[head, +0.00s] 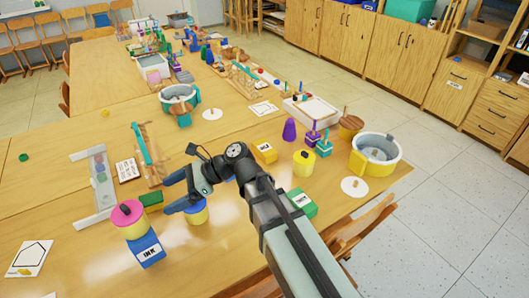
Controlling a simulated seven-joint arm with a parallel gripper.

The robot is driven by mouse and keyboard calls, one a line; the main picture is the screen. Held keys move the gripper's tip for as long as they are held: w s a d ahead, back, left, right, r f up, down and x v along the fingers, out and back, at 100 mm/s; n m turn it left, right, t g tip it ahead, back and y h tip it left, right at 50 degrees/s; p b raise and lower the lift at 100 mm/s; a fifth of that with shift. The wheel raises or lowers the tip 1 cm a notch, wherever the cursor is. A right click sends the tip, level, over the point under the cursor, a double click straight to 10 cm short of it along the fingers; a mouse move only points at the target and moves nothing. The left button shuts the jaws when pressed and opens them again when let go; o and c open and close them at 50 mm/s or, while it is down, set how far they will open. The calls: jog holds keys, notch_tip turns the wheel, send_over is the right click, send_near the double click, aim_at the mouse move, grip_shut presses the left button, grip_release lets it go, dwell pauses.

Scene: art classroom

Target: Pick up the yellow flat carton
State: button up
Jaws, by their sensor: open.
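The yellow flat carton (265,153) is a small yellow-orange box with a white label. It lies on the wooden table (232,262), just beyond my forearm and right of my wrist. My gripper (168,193) is open and points left, away from the carton. No object shows between its fingers. A blue-and-yellow cylinder (197,214) stands close by the lower finger, partly covered by it; I cannot tell whether they touch.
A yellow canister (303,164) and a purple cone (289,130) stand near the carton. A green carton (302,205) lies beside my forearm. A pink-topped canister (130,220) and blue ink box (147,249) are at front left. The front middle of the table is clear.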

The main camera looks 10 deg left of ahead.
jog(key=w+d+r+m+t, duration=0.1)
jog(key=w+d+r+t, duration=0.1)
jog(key=w, duration=1.1)
jog(key=n+t+h, duration=0.5)
jog(key=n+h, duration=0.7)
jog(key=n, duration=1)
send_over(264, 146)
notch_tip(264, 146, down, 6)
notch_tip(264, 146, down, 14)
jog(key=shift+s, duration=0.1)
jog(key=c, duration=1.1)
